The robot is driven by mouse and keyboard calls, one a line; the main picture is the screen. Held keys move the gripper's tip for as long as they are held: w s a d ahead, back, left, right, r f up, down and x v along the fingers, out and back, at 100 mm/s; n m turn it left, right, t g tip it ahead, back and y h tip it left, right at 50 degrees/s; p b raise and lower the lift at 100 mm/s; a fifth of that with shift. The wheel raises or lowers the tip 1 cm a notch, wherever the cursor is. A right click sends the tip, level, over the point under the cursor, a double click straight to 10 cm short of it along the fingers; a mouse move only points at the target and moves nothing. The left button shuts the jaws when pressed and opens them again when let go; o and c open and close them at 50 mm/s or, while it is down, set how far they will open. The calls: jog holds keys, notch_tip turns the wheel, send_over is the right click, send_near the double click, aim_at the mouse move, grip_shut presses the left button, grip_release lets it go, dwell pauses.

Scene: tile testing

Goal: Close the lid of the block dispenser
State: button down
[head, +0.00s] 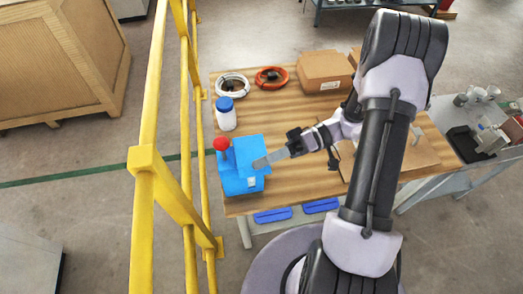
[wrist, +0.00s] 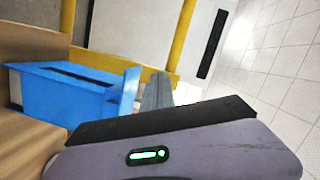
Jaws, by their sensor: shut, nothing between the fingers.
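The blue block dispenser (head: 240,183) stands at the left front of the wooden table, with a red ball knob (head: 221,144) on its left side. Its flat blue lid panel (head: 249,148) shows at its right, and I cannot tell its exact angle in the head view. In the wrist view, the dispenser body (wrist: 60,97) has a dark slot on top. A blue panel (wrist: 130,93) stands raised at its right end. My gripper (head: 259,163) is shut and empty, its tip at the lid panel; contact is unclear. Its grey fingers (wrist: 158,93) appear just right of that panel.
A yellow railing (head: 190,150) runs close along the table's left side. A white bottle with a blue cap (head: 226,118) stands behind the dispenser. Cable coils (head: 232,85) and cardboard boxes (head: 325,71) lie at the back.

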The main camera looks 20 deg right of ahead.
jog(key=shift+s+f, duration=0.15)
jog(key=shift+f, duration=0.45)
jog(key=shift+s+f, duration=0.15)
jog(key=shift+f, duration=0.4)
jog(key=shift+a, duration=0.1)
